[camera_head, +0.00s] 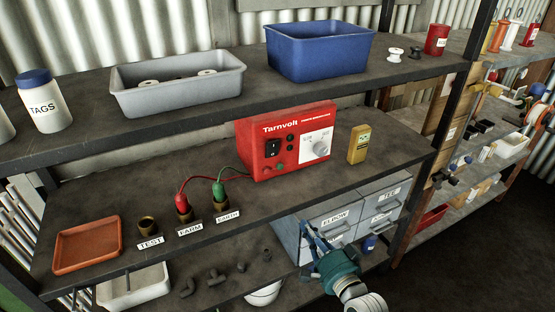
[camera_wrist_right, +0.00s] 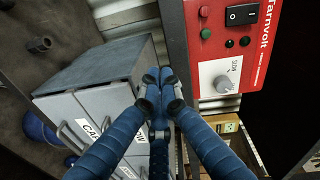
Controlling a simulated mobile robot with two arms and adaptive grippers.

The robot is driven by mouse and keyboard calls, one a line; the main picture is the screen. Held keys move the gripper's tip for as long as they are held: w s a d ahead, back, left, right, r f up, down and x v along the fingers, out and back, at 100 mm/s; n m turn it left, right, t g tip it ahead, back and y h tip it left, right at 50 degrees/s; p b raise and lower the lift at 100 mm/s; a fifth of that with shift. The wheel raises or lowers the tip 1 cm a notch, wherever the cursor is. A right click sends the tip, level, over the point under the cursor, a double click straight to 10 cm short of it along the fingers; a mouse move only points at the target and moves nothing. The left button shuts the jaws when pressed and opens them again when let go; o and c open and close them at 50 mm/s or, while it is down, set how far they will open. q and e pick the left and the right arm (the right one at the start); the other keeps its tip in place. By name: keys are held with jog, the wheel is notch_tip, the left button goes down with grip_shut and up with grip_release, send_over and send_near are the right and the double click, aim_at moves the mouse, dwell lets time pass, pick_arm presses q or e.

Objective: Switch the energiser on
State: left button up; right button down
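The energiser (camera_head: 290,140) is a red box marked Tarnvolt on the middle shelf. My right gripper (camera_head: 308,228) is below and in front of the energiser, before the grey drawers, apart from the switch. Its fingertips (camera_wrist_right: 159,78) are together with nothing between them. My left gripper is out of view.
Red and green leads run from the energiser to brass cups labelled FARM (camera_head: 183,214) and EARTH (camera_head: 221,209). A yellow tester (camera_head: 358,144) stands right of the energiser. Grey drawers (camera_head: 348,212) are below.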

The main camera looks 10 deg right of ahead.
aim_at(273, 146)
notch_tip(273, 146, up, 14)
jog(key=a+m+t+y, duration=0.2)
jog(key=shift+a+r+m+t+b, duration=0.2)
jog(key=shift+m+t+b, duration=0.1)
jog(key=shift+b, duration=0.05)
jog(key=b+x, duration=0.3)
jog(key=x, duration=1)
jog(key=shift+w+a+b, duration=0.2)
jog(key=shift+w+b, duration=0.15)
jog(key=shift+b, duration=0.05)
